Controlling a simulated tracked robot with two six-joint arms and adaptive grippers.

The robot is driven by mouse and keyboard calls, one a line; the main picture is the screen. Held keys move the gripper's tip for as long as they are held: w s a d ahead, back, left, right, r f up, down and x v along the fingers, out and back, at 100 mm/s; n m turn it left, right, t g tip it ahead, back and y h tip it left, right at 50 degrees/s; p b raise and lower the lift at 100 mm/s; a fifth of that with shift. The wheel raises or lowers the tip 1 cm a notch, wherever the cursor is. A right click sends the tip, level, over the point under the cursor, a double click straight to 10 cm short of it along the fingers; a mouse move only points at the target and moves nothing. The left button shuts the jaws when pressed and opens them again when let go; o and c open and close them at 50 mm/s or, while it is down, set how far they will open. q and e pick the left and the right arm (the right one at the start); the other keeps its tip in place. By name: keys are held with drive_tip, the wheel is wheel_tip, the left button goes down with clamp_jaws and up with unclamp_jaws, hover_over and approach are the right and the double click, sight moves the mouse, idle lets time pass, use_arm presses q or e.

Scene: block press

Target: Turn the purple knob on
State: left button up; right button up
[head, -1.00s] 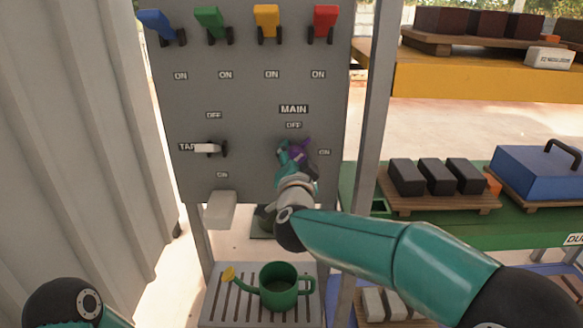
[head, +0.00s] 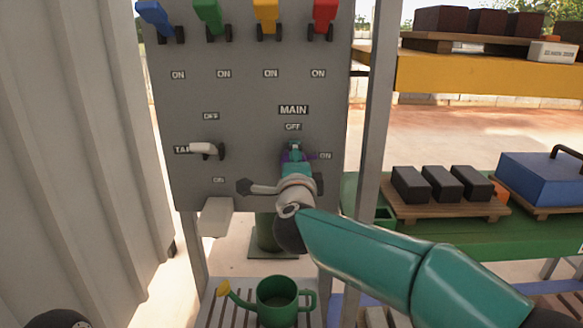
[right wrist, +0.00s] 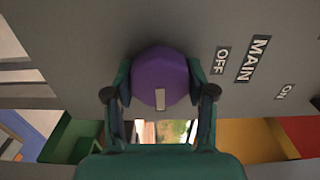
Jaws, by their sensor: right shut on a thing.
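The purple knob (head: 286,156) sits on the grey panel below the MAIN and OFF labels, with an ON label to its right. My right gripper (head: 295,152) is at the knob and largely covers it in the head view. The right wrist view shows the knob (right wrist: 160,72) between the two fingers of my right gripper (right wrist: 160,92), which are shut on its sides. A pale mark on the knob lies at its lower edge there, on the side away from the nearby OFF label's direction. My left gripper is not in view.
A white-handled tap lever (head: 205,149) is left of the knob. Blue, green, yellow and red levers (head: 266,15) line the panel top. A green watering can (head: 277,298) stands below. A grey post (head: 370,150) and shelves flank my right arm.

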drive_tip(key=shift+f+m, duration=0.3)
drive_tip(key=shift+f, duration=0.1)
drive_tip(key=o, duration=1.1)
drive_tip(key=shift+d, duration=0.1)
drive_tip(key=shift+o, duration=0.2)
drive_tip(key=shift+r, duration=0.2)
drive_tip(key=s, duration=1.2)
